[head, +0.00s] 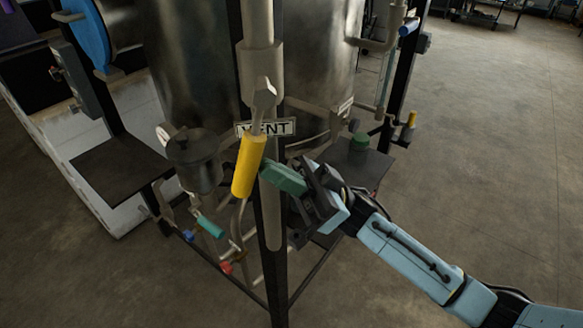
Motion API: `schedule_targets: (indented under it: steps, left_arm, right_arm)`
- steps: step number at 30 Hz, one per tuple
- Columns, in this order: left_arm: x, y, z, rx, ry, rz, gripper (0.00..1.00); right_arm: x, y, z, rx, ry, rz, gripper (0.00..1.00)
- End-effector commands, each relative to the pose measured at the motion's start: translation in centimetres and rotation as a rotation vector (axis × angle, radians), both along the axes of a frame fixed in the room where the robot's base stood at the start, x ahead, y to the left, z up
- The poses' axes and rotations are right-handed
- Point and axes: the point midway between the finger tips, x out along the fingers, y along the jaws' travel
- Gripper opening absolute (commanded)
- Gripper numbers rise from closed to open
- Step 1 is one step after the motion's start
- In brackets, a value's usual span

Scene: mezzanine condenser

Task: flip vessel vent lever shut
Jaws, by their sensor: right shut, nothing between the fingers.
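The vent lever (249,166) has a yellow grip and a flat grey metal arm. It hangs down, slightly tilted, with the grip at the lower left, in front of the dark post and the grey vertical pipe. A VENT label (276,128) sits behind its arm. My right gripper (268,173) comes in from the lower right. Its green-tipped fingers are shut and empty, with the tips just right of the yellow grip. I cannot tell whether they touch it. My left gripper is not in view.
The large metal vessel (195,65) stands behind the lever. A dark canister (193,152) is to the left, above small valves with teal, blue and red handles (210,227). A dark shelf (122,165) juts out at left. Open floor lies at right.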

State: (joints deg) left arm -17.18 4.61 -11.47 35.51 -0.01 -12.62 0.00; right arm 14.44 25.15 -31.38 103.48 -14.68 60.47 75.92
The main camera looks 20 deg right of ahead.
Motion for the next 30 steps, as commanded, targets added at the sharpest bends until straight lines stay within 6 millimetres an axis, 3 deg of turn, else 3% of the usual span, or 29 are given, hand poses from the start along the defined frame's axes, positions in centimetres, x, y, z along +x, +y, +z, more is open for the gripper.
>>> schedule_targets:
  steps: [11,17,24,30]
  left_arm:
    - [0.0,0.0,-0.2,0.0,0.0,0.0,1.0]
    - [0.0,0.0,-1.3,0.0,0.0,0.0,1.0]
    - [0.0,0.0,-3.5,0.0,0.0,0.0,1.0]
    - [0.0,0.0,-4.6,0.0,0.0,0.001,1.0]
  right_arm:
    - [0.0,-0.4,-0.2,-0.001,0.001,-0.001,0.0]
    - [0.3,-3.3,-1.4,-0.005,0.002,0.004,0.0]
    - [0.8,-6.1,-6.3,-0.002,0.005,0.005,0.0]
    - [1.0,-7.7,-9.0,-0.001,0.001,0.006,0.0]
